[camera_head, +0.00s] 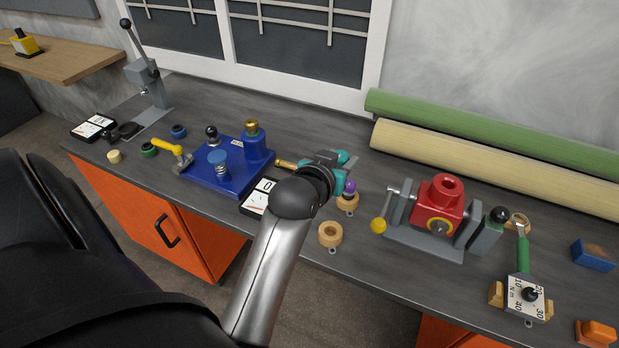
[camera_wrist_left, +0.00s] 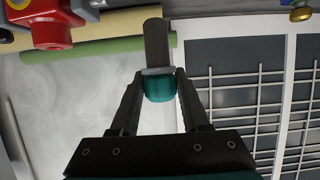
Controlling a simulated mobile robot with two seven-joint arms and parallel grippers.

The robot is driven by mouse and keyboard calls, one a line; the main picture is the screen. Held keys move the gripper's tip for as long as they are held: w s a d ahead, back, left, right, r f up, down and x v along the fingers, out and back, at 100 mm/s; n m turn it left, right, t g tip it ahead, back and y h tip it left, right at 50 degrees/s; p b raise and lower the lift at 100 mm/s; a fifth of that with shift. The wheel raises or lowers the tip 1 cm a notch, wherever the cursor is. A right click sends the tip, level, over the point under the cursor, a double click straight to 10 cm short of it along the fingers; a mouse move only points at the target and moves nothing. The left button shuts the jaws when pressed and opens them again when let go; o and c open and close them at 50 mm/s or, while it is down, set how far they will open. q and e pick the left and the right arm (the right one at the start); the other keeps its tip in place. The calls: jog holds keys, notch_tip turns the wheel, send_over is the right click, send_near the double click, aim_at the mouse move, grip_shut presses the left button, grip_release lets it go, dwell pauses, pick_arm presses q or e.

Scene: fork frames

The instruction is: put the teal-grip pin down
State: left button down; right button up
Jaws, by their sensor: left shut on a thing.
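The teal-grip pin (camera_wrist_left: 160,88) is between the fingertips of my left gripper (camera_wrist_left: 157,82). Its teal grip is at the jaws, and a dark grey shaft runs up and away from them in the left wrist view. In the head view my left gripper (camera_head: 332,160) is above the bench, right of the blue fixture, partly hidden by my own wrist. A wooden ring holder (camera_head: 330,234) with an open hole stands on the bench just below it in the picture. Another wooden holder (camera_head: 348,204) beside it carries a purple-topped pin (camera_head: 349,187). My right gripper is not in view.
The blue fixture (camera_head: 205,178) stands left of the gripper, with a label card (camera_head: 257,197) at its front. A red vise (camera_head: 440,200) with a yellow-knobbed handle stands to the right. Green (camera_head: 480,125) and cream (camera_head: 480,160) rolls lie along the wall.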

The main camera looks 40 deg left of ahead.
pick_arm(q)
jog(key=shift+s+a+f, duration=0.15)
jog(key=shift+s+a, duration=0.05)
jog(key=shift+f+b, duration=3.25)
jog(key=shift+f, duration=6.6)
jog(key=shift+f, duration=0.1)
jog(key=shift+c, duration=1.9)
grip_release()
jog(key=shift+f, duration=0.1)
